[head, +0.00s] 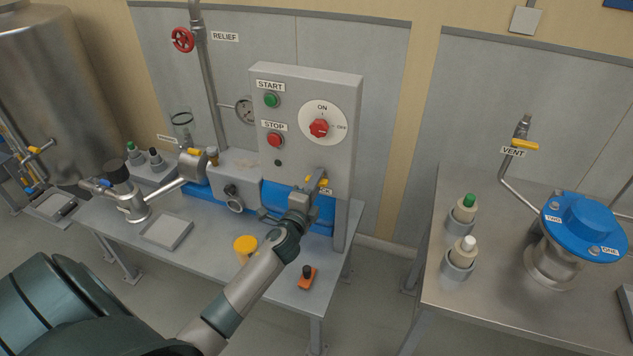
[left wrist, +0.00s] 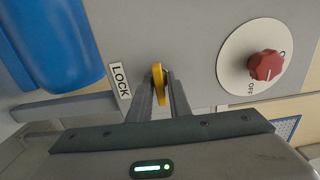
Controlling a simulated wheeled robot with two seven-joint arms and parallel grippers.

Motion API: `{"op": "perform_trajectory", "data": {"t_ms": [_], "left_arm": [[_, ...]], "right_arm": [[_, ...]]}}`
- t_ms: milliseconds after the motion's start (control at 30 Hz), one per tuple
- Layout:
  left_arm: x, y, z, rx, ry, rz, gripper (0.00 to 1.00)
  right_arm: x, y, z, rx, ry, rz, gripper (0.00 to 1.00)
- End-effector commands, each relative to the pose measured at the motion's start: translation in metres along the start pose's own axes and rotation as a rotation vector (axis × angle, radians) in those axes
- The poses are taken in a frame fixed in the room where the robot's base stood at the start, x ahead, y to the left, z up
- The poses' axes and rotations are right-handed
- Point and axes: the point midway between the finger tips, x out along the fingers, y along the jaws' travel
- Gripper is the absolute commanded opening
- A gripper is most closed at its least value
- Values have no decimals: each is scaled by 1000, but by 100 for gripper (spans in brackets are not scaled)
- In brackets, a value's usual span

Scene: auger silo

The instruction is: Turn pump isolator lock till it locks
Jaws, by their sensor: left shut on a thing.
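The pump isolator lock, a small yellow tab (left wrist: 158,82) beside a LOCK label (left wrist: 120,82), sits on the grey control panel (head: 340,93). My left gripper (left wrist: 160,92) has one finger on each side of the tab and is shut on it. In the head view the left gripper (head: 316,184) is at the panel's lower part and partly covers the lock and its label. A red isolator knob (head: 319,128) on a white ON/OFF dial is above it; it also shows in the left wrist view (left wrist: 266,65). My right gripper is not in view.
Green START (head: 271,100) and red STOP (head: 275,140) buttons are on the panel's left side. Another bench (head: 500,300) with a blue-lidded vessel (head: 583,226) stands right.

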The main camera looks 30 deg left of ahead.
Motion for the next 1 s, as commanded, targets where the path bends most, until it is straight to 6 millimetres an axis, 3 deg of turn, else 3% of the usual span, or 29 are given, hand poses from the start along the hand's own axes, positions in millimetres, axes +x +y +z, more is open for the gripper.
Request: {"op": "perform_trajectory", "data": {"t_ms": [100,133,167,667,1000], "left_arm": [[-1,2,-1,0,1,3,0],[-1,2,-1,0,1,3,24],[-1,2,-1,0,1,3,28],[-8,1,0,0,0,1,28],[-56,4,-1,-1,2,2,28]], "right_arm": [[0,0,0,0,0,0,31],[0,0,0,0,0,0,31],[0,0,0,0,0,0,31],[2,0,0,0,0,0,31],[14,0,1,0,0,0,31]]}}
